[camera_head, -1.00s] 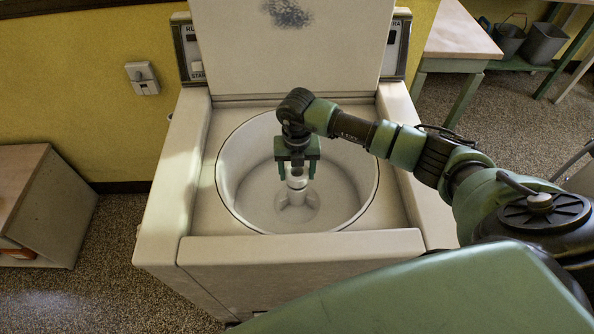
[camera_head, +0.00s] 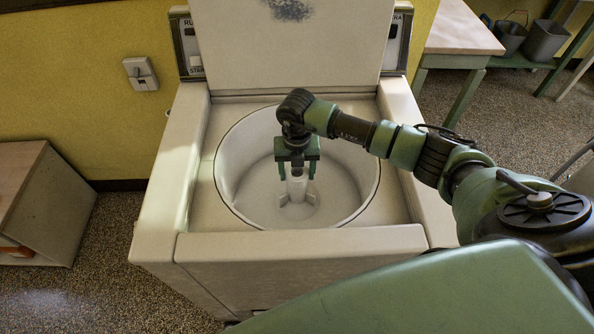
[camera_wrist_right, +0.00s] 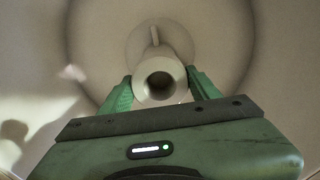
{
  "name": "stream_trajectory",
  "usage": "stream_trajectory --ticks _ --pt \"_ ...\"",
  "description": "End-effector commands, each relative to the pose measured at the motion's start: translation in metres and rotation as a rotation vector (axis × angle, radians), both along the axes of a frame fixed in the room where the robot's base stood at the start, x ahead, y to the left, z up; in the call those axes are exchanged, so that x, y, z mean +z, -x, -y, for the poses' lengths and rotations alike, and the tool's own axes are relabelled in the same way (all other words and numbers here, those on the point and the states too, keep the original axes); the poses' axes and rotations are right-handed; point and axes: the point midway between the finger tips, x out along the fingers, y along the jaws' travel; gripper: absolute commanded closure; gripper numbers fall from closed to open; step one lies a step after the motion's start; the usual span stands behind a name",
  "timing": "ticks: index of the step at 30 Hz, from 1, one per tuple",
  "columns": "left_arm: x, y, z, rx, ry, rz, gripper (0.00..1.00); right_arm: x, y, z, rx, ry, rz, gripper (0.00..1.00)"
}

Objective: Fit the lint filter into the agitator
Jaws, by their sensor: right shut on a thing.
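My right gripper (camera_head: 297,174) points down inside the washer's round white tub (camera_head: 232,180), above the agitator. Its two green fingers are shut on a pale round piece, which I take to be the lint filter (camera_wrist_right: 160,64). In the right wrist view it shows as a thick ring with a dark hole between the fingertips. In the head view the white agitator (camera_head: 297,210) rises from the tub floor with fins at its base, directly below the fingers. The held piece and agitator post look in line. I cannot tell whether the filter is seated. My left gripper is out of view.
The washer's lid (camera_head: 290,50) stands open behind the tub. The white front edge (camera_head: 300,245) and side walls surround the opening. A wooden table (camera_head: 455,35) is at the right, a low cabinet (camera_head: 45,200) at the left. The tub around the agitator is empty.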

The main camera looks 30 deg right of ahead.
Motion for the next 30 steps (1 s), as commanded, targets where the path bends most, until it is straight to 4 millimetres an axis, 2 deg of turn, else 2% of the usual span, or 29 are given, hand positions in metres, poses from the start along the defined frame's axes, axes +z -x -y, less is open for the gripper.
stream_trajectory --ticks 30 --pt "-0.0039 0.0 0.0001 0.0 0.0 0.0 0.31 -0.0054 0.0003 0.0 0.0 0.0 -0.001 0.78"
